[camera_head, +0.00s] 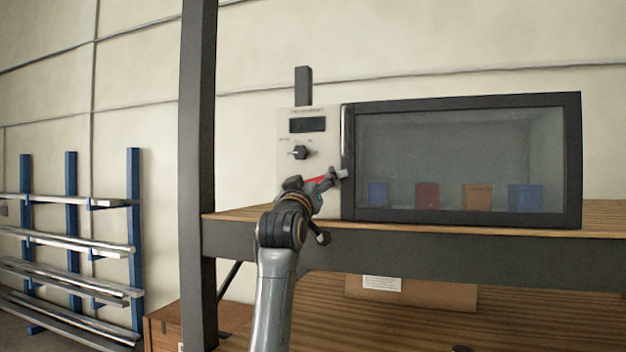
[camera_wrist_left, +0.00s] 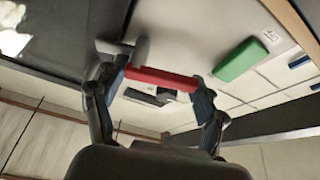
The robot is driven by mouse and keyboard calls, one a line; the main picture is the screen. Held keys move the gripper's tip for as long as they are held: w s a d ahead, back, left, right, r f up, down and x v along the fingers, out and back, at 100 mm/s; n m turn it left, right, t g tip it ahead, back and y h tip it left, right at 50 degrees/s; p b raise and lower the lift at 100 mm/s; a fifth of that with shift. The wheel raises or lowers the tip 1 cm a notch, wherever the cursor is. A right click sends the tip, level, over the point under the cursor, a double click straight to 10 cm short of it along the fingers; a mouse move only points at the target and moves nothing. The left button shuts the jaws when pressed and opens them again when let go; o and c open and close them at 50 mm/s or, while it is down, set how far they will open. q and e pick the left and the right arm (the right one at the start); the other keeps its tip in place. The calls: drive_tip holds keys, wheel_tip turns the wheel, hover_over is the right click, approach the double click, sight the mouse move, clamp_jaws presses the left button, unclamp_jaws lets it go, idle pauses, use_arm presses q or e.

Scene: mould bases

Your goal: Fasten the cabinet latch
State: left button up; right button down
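The cabinet (camera_head: 462,218) stands on a wooden shelf, its dark-framed glass door looking closed. A small grey latch piece (camera_head: 342,174) sits at the seam between door and panel, low down; a grey piece there also shows in the left wrist view (camera_wrist_left: 138,50). My left gripper (camera_head: 325,181) is at the lower part of the panel, just left of this piece. In the left wrist view its fingers (camera_wrist_left: 158,98) are spread apart. A red bar (camera_wrist_left: 160,79) spans the gap between them; I cannot tell whether they touch it. My right gripper is not in view.
The pale panel (camera_head: 295,180) carries a dark display (camera_head: 307,125) and a knob (camera_head: 299,152). A green bar (camera_wrist_left: 240,60) is beside the red one. Several coloured boxes show behind the glass. A dark post (camera_head: 197,150) rises left of the cabinet. A cardboard box (camera_head: 435,293) lies below.

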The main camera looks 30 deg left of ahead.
use_arm(q)
drive_tip(key=shift+c, duration=0.4)
drive_tip(key=shift+a+r, duration=0.1)
drive_tip(key=shift+r+m+h, duration=0.1)
drive_tip(key=shift+m+h, duration=0.2)
drive_tip(key=shift+m, duration=0.3)
drive_tip(key=shift+r+m+t+h, duration=0.2)
drive_tip(key=shift+m+h, duration=0.2)
drive_tip(key=shift+m, duration=0.35)
drive_tip(key=shift+r+m+t+h, duration=0.1)
drive_tip(key=shift+m+t+h, duration=0.1)
drive_tip(key=shift+m+h, duration=0.4)
drive_tip(key=o, duration=1.1)
drive_tip(key=shift+f, duration=0.1)
drive_tip(key=shift+o, duration=0.3)
drive_tip(key=shift+w+f, duration=0.2)
drive_tip(key=shift+w, duration=0.2)
drive_tip(key=shift+s, duration=0.5)
drive_tip(key=v, duration=1.1)
drive_tip(key=shift+d+f, duration=0.2)
